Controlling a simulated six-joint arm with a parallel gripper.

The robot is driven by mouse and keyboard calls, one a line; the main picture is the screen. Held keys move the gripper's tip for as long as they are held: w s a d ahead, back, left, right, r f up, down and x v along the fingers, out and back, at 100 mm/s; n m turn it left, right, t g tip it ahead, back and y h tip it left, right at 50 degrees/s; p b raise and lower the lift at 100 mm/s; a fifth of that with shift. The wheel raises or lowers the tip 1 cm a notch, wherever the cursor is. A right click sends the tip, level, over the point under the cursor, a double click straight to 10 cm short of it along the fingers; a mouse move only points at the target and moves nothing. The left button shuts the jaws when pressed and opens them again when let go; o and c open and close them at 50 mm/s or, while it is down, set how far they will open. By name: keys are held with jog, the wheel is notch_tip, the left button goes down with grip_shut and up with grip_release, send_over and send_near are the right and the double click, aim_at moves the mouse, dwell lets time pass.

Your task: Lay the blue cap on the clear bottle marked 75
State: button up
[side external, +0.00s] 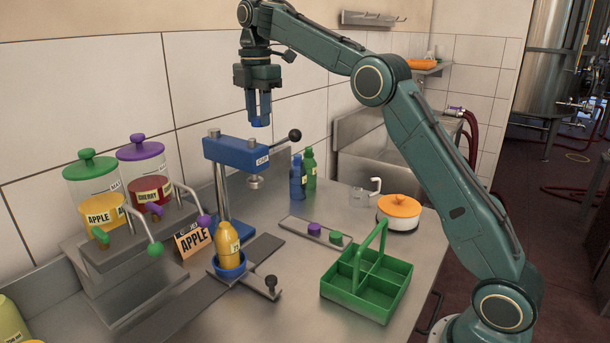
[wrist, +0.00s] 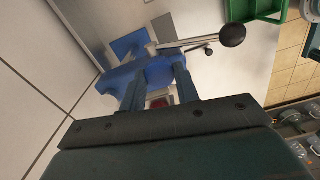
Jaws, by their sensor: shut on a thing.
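My gripper (side external: 260,118) is high above the blue press, shut on the blue cap (side external: 260,123). In the wrist view the cap (wrist: 160,70) shows between the fingertips.
A grey strip (side external: 290,222) holds a purple cap (side external: 314,229) and a green cap (side external: 336,239). A green crate (side external: 340,295), juice dispensers (side external: 95,185), blue and green bottles (side external: 298,178) and an orange-lidded pot (side external: 398,212) stand around.

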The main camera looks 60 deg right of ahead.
jog(key=s+a+n, duration=0.1)
jog(key=a+n, duration=0.2)
jog(key=a, duration=1.1)
notch_tip(320, 180, down, 11)
jog(key=shift+a+f, duration=0.1)
jog(key=shift+f, duration=0.05)
jog(key=shift+f, duration=1.4)
jog(key=shift+f, duration=0.25)
jog(key=shift+f, duration=0.25)
jog(key=shift+f, duration=0.55)
dwell(0.9)
